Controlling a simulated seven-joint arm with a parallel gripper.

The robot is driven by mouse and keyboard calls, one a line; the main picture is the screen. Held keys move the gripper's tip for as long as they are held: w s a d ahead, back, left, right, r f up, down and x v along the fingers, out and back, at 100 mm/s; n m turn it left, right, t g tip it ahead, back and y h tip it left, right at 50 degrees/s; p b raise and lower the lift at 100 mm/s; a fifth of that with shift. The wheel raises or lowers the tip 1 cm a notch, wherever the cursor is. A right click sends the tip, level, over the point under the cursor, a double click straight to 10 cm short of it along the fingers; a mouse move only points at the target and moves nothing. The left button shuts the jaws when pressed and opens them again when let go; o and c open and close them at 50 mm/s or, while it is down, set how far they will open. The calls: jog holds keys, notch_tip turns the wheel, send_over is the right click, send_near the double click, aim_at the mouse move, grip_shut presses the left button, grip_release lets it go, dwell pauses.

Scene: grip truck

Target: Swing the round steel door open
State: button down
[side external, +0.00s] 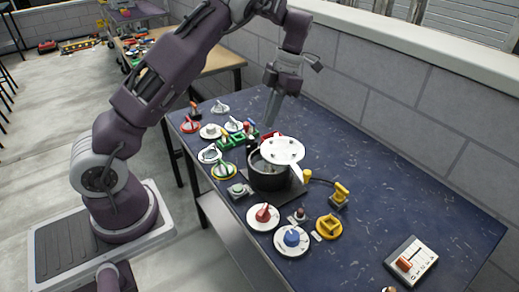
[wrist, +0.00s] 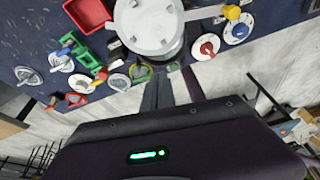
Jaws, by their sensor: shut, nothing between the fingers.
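The round steel door (side external: 284,149) is a pale disc with several small knobs and a tab at its lower right. It sits over a dark round drum (side external: 268,176), shifted to the right, so part of the drum's opening shows at left. In the wrist view the door (wrist: 147,24) is at the top centre, with a metal rim showing beside it. My gripper (side external: 270,122) is shut and empty, pointing down just behind and above the drum. Its fingers also show in the wrist view (wrist: 172,75), below the door. I cannot tell whether they touch it.
Around the drum on the blue table (side external: 390,185) are a red knob (side external: 263,214), a blue knob (side external: 291,238), a yellow handle (side external: 328,227) and several dials. A yellow plug (side external: 340,194) stands at right. The table's right side is mostly clear.

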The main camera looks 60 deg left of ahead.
aim_at(267, 147)
jog(key=shift+n, duration=0.4)
jog(key=x, duration=1.1)
jog(key=shift+w+a, duration=0.2)
jog(key=shift+a, duration=0.1)
jog(key=w+m, duration=0.2)
jog(key=w+a+m+y, duration=0.1)
jog(key=w+m, duration=0.1)
jog(key=shift+w+y, duration=0.2)
jog(key=shift+y, duration=0.1)
jog(key=shift+r, duration=0.1)
